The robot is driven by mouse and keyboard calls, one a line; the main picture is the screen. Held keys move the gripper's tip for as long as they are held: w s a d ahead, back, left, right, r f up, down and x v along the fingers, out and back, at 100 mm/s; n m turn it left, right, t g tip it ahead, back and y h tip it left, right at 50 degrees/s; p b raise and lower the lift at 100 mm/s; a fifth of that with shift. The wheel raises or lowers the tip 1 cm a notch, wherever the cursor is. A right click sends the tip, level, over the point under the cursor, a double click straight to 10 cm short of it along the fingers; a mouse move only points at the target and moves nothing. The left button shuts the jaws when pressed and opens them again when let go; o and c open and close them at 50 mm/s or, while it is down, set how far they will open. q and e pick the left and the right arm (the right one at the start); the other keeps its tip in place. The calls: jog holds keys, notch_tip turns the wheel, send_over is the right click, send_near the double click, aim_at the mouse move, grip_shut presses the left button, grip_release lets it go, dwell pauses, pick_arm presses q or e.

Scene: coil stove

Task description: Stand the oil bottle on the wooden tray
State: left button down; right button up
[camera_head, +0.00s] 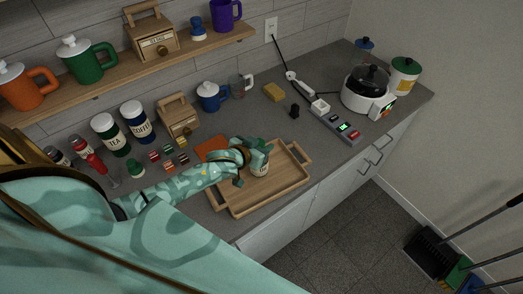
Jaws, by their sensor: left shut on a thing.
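The wooden tray (283,190) lies on the grey counter near its front edge, with a handle at each end. My left arm reaches in from the left, and my left gripper (257,160) is over the tray's far left part. It is shut on what looks like the oil bottle (260,170), which has a pale lower part. The bottle looks roughly upright, and the gripper covers much of it. I cannot tell whether its base touches the tray. My right gripper is out of view.
An orange board (211,145) lies behind my left gripper. A blue sugar pot (211,96) stands behind the tray. A power strip (338,126) and white cooker (363,91) are to the right.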

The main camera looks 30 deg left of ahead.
pick_arm(q)
notch_tip(320, 180, down, 2)
jog(key=shift+d+f, duration=0.1)
jog(key=shift+f, duration=0.05)
jog(key=shift+f, duration=0.1)
jog(key=c, duration=1)
grip_release()
jog(key=shift+o, duration=0.2)
jog(key=p+v, duration=0.1)
jog(key=v, duration=1.1)
jog(key=shift+r, duration=0.2)
